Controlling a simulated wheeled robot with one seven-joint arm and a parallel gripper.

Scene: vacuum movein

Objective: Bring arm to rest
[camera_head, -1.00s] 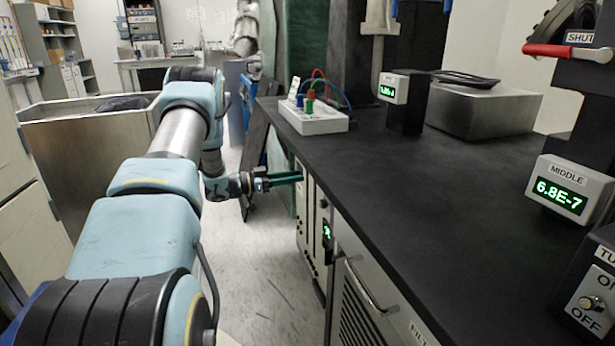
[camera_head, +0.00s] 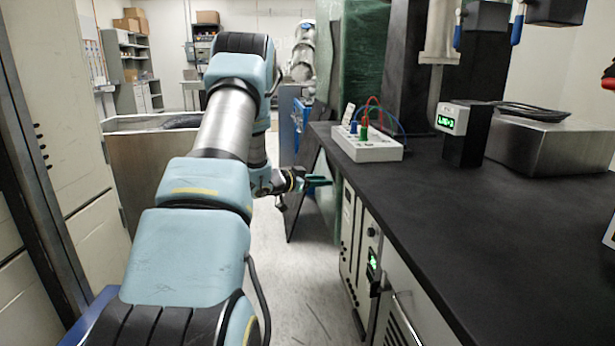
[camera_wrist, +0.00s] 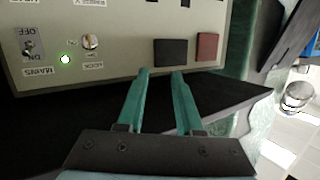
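My gripper (camera_head: 318,181) is at the end of my light-blue arm, beside the left edge of the black bench (camera_head: 455,210) and a little below its top. In the wrist view my gripper (camera_wrist: 160,80) shows two green fingers set apart with nothing between them. A beige panel (camera_wrist: 115,45) with a toggle switch, a lit green lamp and a knob lies beyond the fingertips. I cannot tell from the wrist view whether the fingertips touch it.
A white box (camera_head: 367,146) with coloured plugs stands on the bench. A readout (camera_head: 452,118) and a metal box (camera_head: 555,145) stand farther right. Equipment with a green display (camera_head: 372,265) sits under the bench. Bare floor (camera_head: 290,270) lies between my arm and the bench.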

